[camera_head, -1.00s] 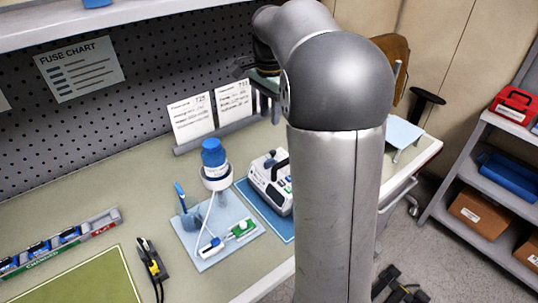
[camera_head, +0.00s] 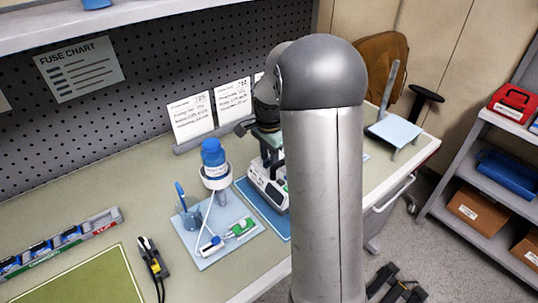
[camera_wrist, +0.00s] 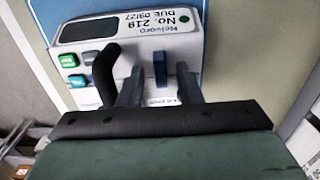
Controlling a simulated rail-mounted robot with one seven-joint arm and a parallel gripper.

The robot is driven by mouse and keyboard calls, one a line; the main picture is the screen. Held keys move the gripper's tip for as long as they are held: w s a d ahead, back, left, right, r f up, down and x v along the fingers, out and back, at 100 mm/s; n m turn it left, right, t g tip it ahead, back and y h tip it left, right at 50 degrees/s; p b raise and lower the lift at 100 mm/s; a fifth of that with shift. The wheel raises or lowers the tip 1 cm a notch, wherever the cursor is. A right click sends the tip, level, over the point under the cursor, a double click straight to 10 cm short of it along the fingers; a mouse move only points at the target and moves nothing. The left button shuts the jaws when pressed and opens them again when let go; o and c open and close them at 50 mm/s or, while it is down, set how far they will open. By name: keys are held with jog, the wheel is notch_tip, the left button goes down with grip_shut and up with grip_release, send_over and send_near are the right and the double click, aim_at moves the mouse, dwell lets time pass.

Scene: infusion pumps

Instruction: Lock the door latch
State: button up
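The white infusion pump (camera_head: 266,188) stands on a blue mat on the bench, partly hidden behind my arm. Contact cannot be told. In the head view my gripper (camera_head: 272,152) is over the pump.
A blue-capped bottle (camera_head: 213,155) on a stand is close left of the pump, with a green-and-white device (camera_head: 238,228) on its pale blue base. Propped cards (camera_head: 191,117) stand behind. A clipboard-like pale plate (camera_head: 396,131) is to the right. The front-left bench holds a green mat (camera_head: 80,278).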

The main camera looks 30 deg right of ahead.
grip_shut()
jog(key=shift+n, duration=0.4)
jog(key=n+b, duration=0.1)
jog(key=n, duration=0.2)
jog(key=shift+w+n, duration=0.15)
jog(key=shift+n, duration=0.15)
jog(key=n+b, duration=0.1)
jog(key=n, duration=0.3)
jog(key=shift+a+n, duration=0.1)
jog(key=shift+n, duration=0.2)
jog(key=n, duration=0.4)
jog(key=shift+n, duration=0.3)
jog(key=shift+a+n+b, duration=0.1)
jog(key=shift+n+b, duration=0.2)
jog(key=shift+n, duration=1.9)
